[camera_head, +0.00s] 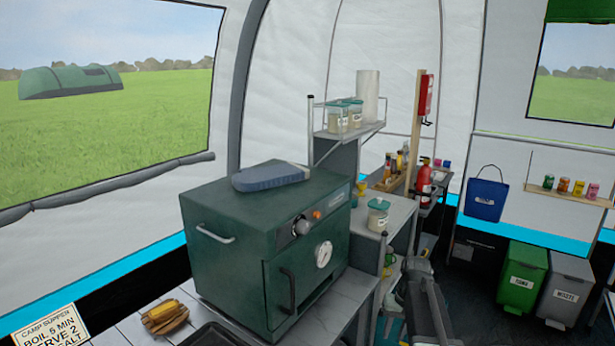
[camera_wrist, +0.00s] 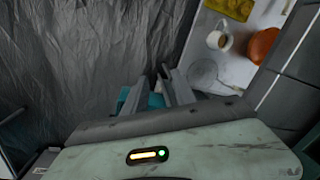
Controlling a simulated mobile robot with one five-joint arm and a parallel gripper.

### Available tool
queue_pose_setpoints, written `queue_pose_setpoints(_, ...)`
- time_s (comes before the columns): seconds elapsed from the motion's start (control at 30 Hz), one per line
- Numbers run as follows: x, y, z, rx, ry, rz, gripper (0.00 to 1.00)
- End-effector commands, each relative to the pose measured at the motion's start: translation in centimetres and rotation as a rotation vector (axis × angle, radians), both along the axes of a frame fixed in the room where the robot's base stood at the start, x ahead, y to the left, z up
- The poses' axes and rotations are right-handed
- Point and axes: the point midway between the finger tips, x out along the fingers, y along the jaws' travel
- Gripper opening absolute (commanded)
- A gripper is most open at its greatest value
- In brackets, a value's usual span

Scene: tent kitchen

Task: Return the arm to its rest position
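In the wrist view my gripper (camera_wrist: 153,78) shows its two grey fingers standing apart, with a gap between them. A patch of teal shows behind and between the fingers, and I see nothing clearly held. In the head view, a dark grey part of my arm (camera_head: 430,308) stands low at the right of the shelves. My gripper cannot be made out in that view.
The green oven (camera_head: 235,240) stands on the counter (camera_head: 125,328), with a blue-grey pad on top. Shelving (camera_head: 398,219) with jars is beside my arm. The wrist view shows a white mug (camera_wrist: 219,40) and an orange item (camera_wrist: 262,46). Bins (camera_head: 522,278) stand right.

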Motion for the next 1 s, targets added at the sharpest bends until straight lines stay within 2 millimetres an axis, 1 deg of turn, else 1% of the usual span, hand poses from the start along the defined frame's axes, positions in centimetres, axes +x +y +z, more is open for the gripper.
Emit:
queue_pose_setpoints(0.03, -2.1, 3.0, 4.6, -0.01, 0.001, 0.039, 0.33)
queue_pose_setpoints(0.1, -4.3, 6.3, 7.2, -0.028, 0.003, 0.085, 0.33)
queue_pose_setpoints(0.17, -6.3, 8.5, 9.0, -0.043, 0.004, 0.116, 0.33)
queue_pose_setpoints(0.2, -7.7, 9.7, 10.1, -0.054, 0.005, 0.134, 0.33)
queue_pose_setpoints(0.23, -8.8, 10.4, 10.7, -0.063, 0.004, 0.146, 0.33)
queue_pose_setpoints(0.27, -9.8, 10.9, 11.1, -0.07, 0.004, 0.153, 0.33)
queue_pose_setpoints(0.3, -10.9, 10.9, 11.1, -0.08, 0.004, 0.155, 0.33)
queue_pose_setpoints(0.4, -12.9, 10.4, 10.3, -0.1, 0.005, 0.141, 0.33)
queue_pose_setpoints(0.5, -13.9, 10.0, 10.2, -0.114, 0.005, 0.129, 0.33)
queue_pose_setpoints(1.0, -13.7, 9.8, 10.2, -0.121, 0.005, 0.112, 0.33)
